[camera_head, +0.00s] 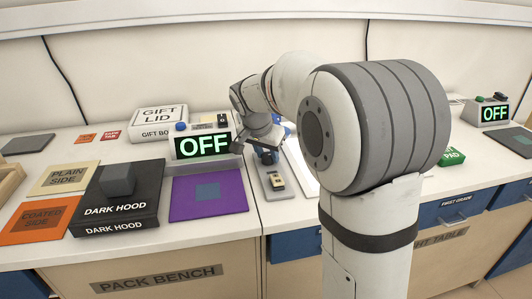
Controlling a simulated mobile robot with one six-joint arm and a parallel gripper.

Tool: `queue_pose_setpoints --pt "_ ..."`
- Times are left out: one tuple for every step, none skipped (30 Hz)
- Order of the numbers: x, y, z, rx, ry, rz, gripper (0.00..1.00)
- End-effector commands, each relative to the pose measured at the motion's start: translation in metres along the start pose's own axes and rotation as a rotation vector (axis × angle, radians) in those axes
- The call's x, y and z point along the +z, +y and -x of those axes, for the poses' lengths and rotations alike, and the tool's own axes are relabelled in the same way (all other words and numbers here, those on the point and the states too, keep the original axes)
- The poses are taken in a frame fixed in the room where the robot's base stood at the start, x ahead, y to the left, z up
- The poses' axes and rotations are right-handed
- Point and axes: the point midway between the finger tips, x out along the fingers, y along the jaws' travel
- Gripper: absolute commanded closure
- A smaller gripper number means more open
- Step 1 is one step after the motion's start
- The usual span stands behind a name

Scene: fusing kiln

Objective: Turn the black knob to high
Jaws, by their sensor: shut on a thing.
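My gripper (265,148) is at the middle of the bench, pointing down over a small grey control plate (280,193). It is shut on a small dark knob (267,158) at the back of that plate. The gripper covers most of the knob, so its pointer and any markings around it are hidden. On the front of the plate is a small pale switch-like part (277,181). Just left of the gripper, a display (203,146) reads OFF in green.
A purple mat (225,205) and a dark hood box (105,212) lie to the left. A gift box (157,122) stands behind. A second display (487,112) at far right also reads OFF. My arm hides much of the right-hand table.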

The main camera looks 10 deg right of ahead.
Motion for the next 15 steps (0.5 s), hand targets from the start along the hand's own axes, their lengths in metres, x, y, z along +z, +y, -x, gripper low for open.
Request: queue_pose_setpoints --pt "0.0000 0.0001 0.0001 0.001 0.000 0.000 0.90" --pt "0.0025 -0.0030 0.0011 -0.001 0.000 0.003 0.90" --pt "0.0015 -0.0017 0.0007 -0.001 0.000 0.002 0.90" --pt "0.0011 -0.0013 0.0006 -0.001 0.000 0.002 0.90" --pt "0.0009 -0.0011 0.0005 -0.001 0.000 0.002 0.90" --pt "0.0007 -0.0009 0.0005 -0.002 0.000 0.003 0.90" --pt "0.0005 -0.0008 0.0004 -0.002 0.000 0.003 0.90" --pt "0.0004 -0.0007 0.0004 -0.002 0.000 0.004 0.90" --pt "0.0003 -0.0006 0.0004 -0.002 0.000 0.005 0.90" --pt "0.0002 -0.0005 0.0004 -0.003 0.001 0.006 0.90" --pt "0.0002 -0.0004 0.0004 -0.003 0.001 0.006 0.90" --pt "0.0001 -0.0004 0.0004 -0.003 0.001 0.008 0.90" --pt "0.0000 -0.0004 0.0004 -0.004 0.001 0.009 0.90" --pt "0.0000 -0.0003 0.0004 -0.004 0.001 0.010 0.90" --pt "-0.0001 -0.0003 0.0004 -0.005 0.001 0.012 0.90"
